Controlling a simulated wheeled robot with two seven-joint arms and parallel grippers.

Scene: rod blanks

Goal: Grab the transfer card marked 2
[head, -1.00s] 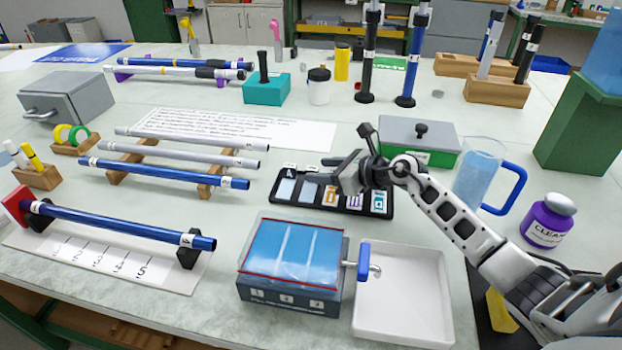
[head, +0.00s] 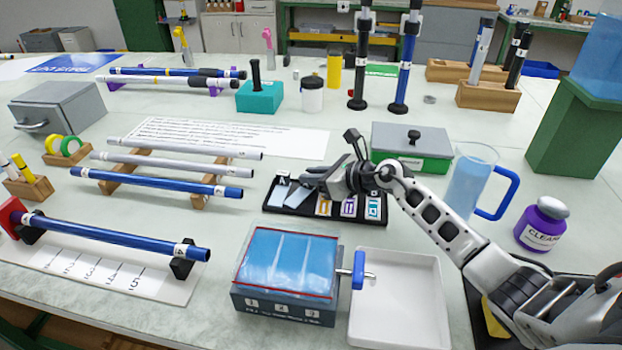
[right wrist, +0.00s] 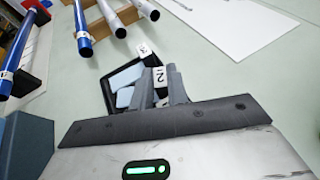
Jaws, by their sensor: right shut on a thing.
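The black card tray (head: 330,217) lies mid-table with several cards in a row. The transfer card marked 2 (head: 297,198) is pale blue and sits askew near the tray's left end. My right gripper (head: 308,178) is at its upper end. In the right wrist view the white tag of the card marked 2 (right wrist: 160,77) is between the fingers of the right gripper (right wrist: 160,88), which are shut on it. Another pale blue card (head: 281,190) lies left of it in the tray. I cannot tell whether the held card is clear of the tray. My left gripper is not in view.
In front of the tray stand a blue-topped box with a crank (head: 286,275) and an empty white tray (head: 400,300). A green box with a grey lid (head: 411,145) is behind my right arm. Rods on a wooden rack (head: 160,172) lie to the left.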

